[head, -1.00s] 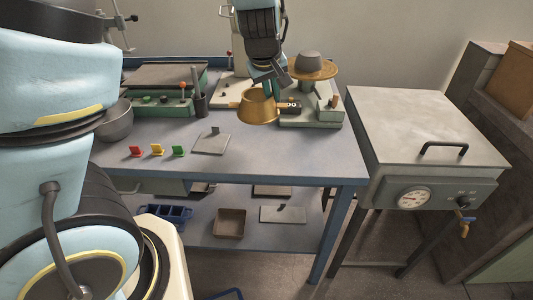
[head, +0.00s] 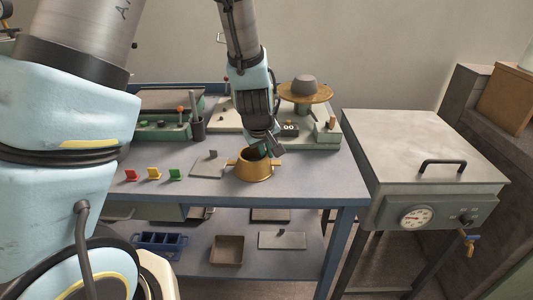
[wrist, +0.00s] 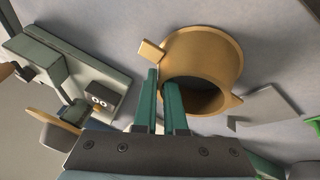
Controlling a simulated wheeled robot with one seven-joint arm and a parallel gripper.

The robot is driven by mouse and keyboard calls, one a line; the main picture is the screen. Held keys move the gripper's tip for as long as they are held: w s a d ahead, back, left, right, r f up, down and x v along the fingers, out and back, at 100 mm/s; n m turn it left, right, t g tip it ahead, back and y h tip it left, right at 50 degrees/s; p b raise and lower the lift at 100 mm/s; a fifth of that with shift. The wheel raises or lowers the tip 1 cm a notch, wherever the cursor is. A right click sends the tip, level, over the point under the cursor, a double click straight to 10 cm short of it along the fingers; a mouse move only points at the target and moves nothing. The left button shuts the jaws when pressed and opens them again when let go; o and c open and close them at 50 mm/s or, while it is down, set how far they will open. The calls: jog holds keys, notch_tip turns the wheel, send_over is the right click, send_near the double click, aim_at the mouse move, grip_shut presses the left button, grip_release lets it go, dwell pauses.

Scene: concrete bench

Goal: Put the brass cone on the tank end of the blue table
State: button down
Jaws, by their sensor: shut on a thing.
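The brass cone (head: 254,170), a hollow flared ring with side lugs, is at the right part of the blue table (head: 310,180), near the front edge. The grey tank (head: 425,150) with a gauge stands just beyond this end. My gripper (head: 262,152) is shut on the cone's wall from above. In the wrist view, one green finger is inside the opening of the cone (wrist: 210,52) and one is outside. The cone looks upright. I cannot tell whether its base touches the tabletop or hangs just above it.
A balance-like device with a brass pan (head: 305,92) stands behind on the right. A flat grey plate (head: 208,165) lies left of the cone, with red, yellow and green clips (head: 153,174) further left. The tabletop right of the cone is bare.

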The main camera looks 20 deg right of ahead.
jog(key=c, duration=1.4)
grip_release()
jog(key=shift+f, duration=0.15)
jog(key=shift+c, duration=0.2)
jog(key=o, duration=0.4)
jog(key=shift+o, duration=0.2)
jog(key=shift+s+r, duration=0.1)
jog(key=shift+r, duration=0.55)
jog(key=p+v, duration=0.4)
jog(key=v, duration=0.7)
jog(key=shift+a, duration=0.15)
jog(key=shift+s, duration=0.15)
